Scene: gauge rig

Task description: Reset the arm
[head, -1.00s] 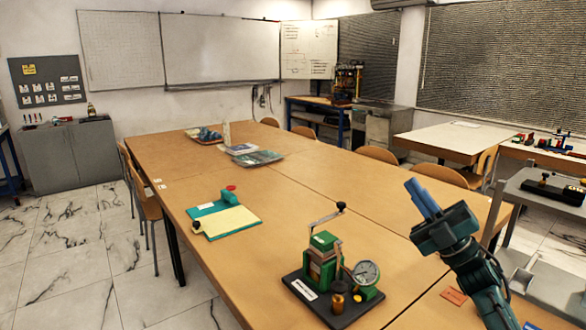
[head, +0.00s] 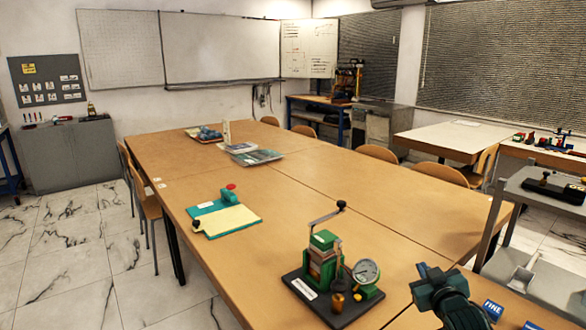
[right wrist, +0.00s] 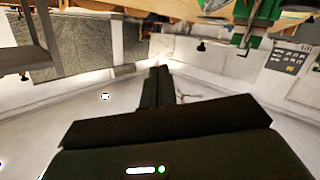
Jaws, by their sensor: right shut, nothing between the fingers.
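The gauge rig (head: 322,262) stands on a black base plate near the front edge of the wooden table. It has a green block body, a crank-like arm (head: 326,217) with a black knob raised above it, and a round white dial (head: 366,271) on the right. The dial reading is too small to tell. My right gripper (head: 423,270) is right of the rig, apart from it, with its fingers foreshortened. In the right wrist view its fingers (right wrist: 158,86) are together and empty. My left gripper is not in view.
A teal board with a yellow pad (head: 228,220) lies left of the rig. Blue cards, one marked FINE (head: 493,308), lie right of my right gripper. A grey cart (head: 545,290) stands at the right edge.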

